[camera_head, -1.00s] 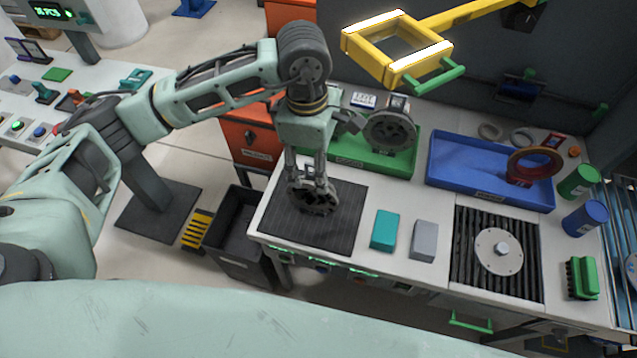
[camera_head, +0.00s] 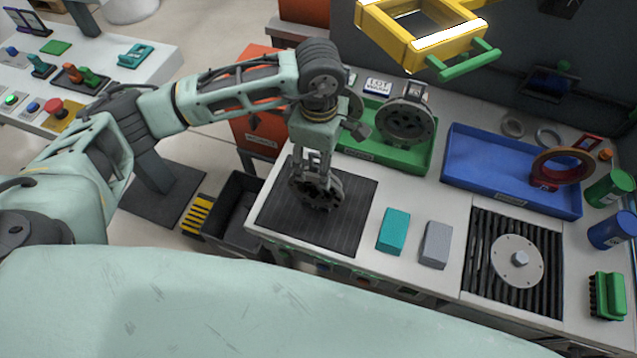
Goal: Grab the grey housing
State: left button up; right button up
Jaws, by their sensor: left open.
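A dark grey round housing (camera_head: 326,194) with holes in its face stands on the black ribbed mat (camera_head: 345,230) at the left end of the bench. My left gripper (camera_head: 314,180) points down over it, its open fingers at the housing's upper part. Whether the fingers touch it I cannot tell, and they hide part of it. A similar grey round housing (camera_head: 408,122) stands upright in the green tray (camera_head: 420,160) behind. My right gripper is not in view.
A teal block (camera_head: 393,231) and a grey block (camera_head: 435,245) lie right of the mat. A blue tray (camera_head: 480,170) and a roller plate with a disc (camera_head: 517,260) are further right. A yellow frame (camera_head: 410,40) hangs above. A black bin (camera_head: 235,215) stands left of the bench.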

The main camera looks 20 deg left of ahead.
aim_at(318, 173)
pick_arm(q)
jog(key=shift+a+f+p, duration=0.1)
jog(key=shift+f+p, duration=0.6)
jog(key=shift+f, duration=1.25)
jog(key=shift+c, duration=0.4)
grip_shut()
jog(key=shift+r, duration=0.1)
